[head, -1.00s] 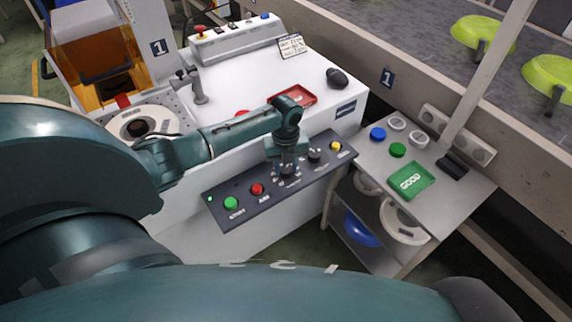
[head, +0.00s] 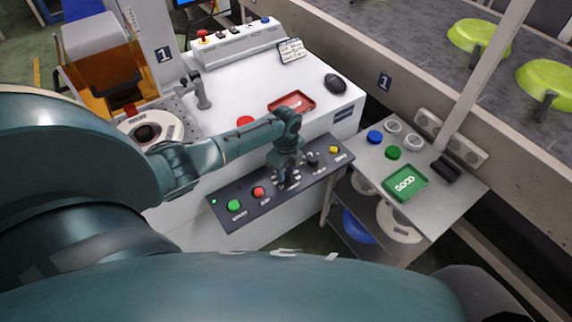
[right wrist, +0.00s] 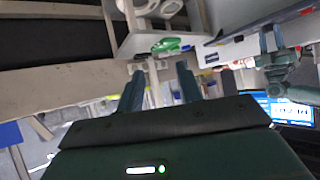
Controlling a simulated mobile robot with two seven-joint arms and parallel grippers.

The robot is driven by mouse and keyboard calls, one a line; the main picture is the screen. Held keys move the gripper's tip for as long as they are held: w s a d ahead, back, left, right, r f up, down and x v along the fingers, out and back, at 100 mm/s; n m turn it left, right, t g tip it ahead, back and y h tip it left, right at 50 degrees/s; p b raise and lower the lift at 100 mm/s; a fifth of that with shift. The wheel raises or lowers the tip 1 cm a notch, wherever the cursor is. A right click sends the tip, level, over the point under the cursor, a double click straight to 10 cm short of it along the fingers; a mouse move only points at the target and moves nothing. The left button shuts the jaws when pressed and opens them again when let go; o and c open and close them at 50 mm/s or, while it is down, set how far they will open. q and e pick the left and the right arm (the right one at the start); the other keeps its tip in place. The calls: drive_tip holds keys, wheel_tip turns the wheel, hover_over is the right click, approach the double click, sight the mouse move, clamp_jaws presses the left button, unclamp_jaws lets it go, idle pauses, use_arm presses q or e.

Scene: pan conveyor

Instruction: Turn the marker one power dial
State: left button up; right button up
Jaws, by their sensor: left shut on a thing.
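The control panel (head: 241,188) is a dark strip on the front of the white marker machine, with a green START button (head: 234,206) and a red button (head: 258,192) at its left. My left gripper (head: 286,180) points down over the middle of the panel and is shut on a dial there. The dial is mostly hidden by the gripper; pale scale marks show around it. Another black dial (head: 312,158) sits just to its right. My right gripper (right wrist: 160,72) shows in the right wrist view, fingers apart and empty, away from the panel.
A yellow button (head: 334,150) is at the panel's right end. The machine top holds a red tray (head: 292,102) and a black mouse (head: 335,83). A side table (head: 440,195) with a green GOOD tray (head: 404,183) stands right. Green pans lie on the conveyor (head: 430,75).

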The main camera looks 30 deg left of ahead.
use_arm(q)
drive_tip(key=shift+r+n+p, duration=0.1)
drive_tip(key=shift+n+p, duration=0.35)
drive_tip(key=shift+n, duration=0.45)
drive_tip(key=n+p, duration=0.1)
drive_tip(key=n, duration=0.2)
drive_tip(key=shift+n+p, duration=0.35)
drive_tip(key=shift+n, duration=0.45)
use_arm(e)
drive_tip(key=shift+s+d+r+m+h, duration=0.2)
drive_tip(key=shift+d+r+m+h, duration=0.1)
drive_tip(key=shift+d, duration=0.15)
use_arm(q)
drive_tip(key=o, duration=1)
use_arm(e)
drive_tip(key=shift+s+f+g, duration=0.15)
drive_tip(key=shift+s+g, duration=0.05)
drive_tip(key=shift+g, duration=0.1)
use_arm(q)
drive_tip(key=shift+r, duration=0.25)
wheel_tip(320, 180, up, 12)
drive_tip(key=shift+r+p, duration=0.25)
drive_tip(key=shift+p, duration=0.65)
use_arm(e)
drive_tip(key=shift+w+d+r, duration=0.15)
drive_tip(key=shift+d+r, duration=0.1)
drive_tip(key=shift+r, duration=0.15)
